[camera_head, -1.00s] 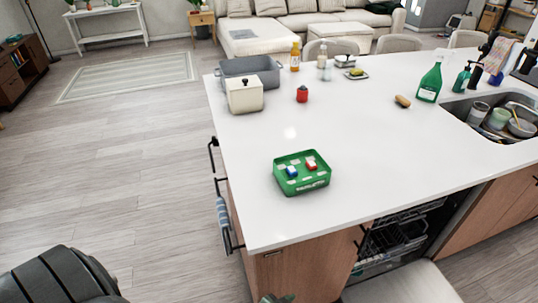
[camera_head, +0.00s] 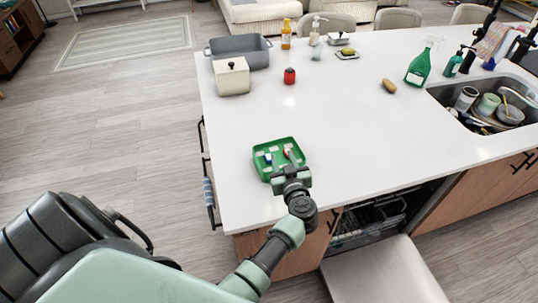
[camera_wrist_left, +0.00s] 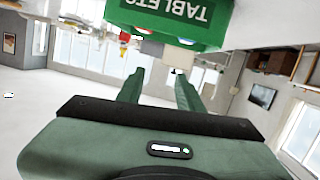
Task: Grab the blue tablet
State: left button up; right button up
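A green tray (camera_head: 276,142) sits on the white island top near its front left corner. In the head view, a small blue and white tablet (camera_head: 268,158) lies in the tray's left part and a red one (camera_head: 287,153) lies to its right. My left gripper (camera_head: 291,166) is at the tray's front right side, close to the red one, and hides part of the tray. In the left wrist view, its two fingers (camera_wrist_left: 158,88) are apart with nothing between them. The tray's lettered side (camera_wrist_left: 170,18) shows upside down above them. My right gripper is out of view.
A cream pot (camera_head: 232,78), a grey pan (camera_head: 250,52) and a red item (camera_head: 289,76) stand farther back. A green spray bottle (camera_head: 418,68) stands near the sink (camera_head: 470,97). The countertop right of the tray is clear. An open dishwasher door (camera_head: 385,272) juts out below.

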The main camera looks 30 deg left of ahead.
pick_arm(q)
jog(key=f+g, duration=0.1)
jog(key=s+f+g, duration=0.1)
jog(key=shift+s+a+n+g, duration=0.25)
jog(key=shift+a+n+g, duration=0.05)
jog(key=shift+n, duration=0.1)
jog(key=shift+a+f, duration=0.25)
jog(key=shift+f, duration=0.1)
jog(key=shift+g, duration=0.3)
jog(key=x, duration=0.7)
jog(key=shift+f, duration=0.25)
grip_shut()
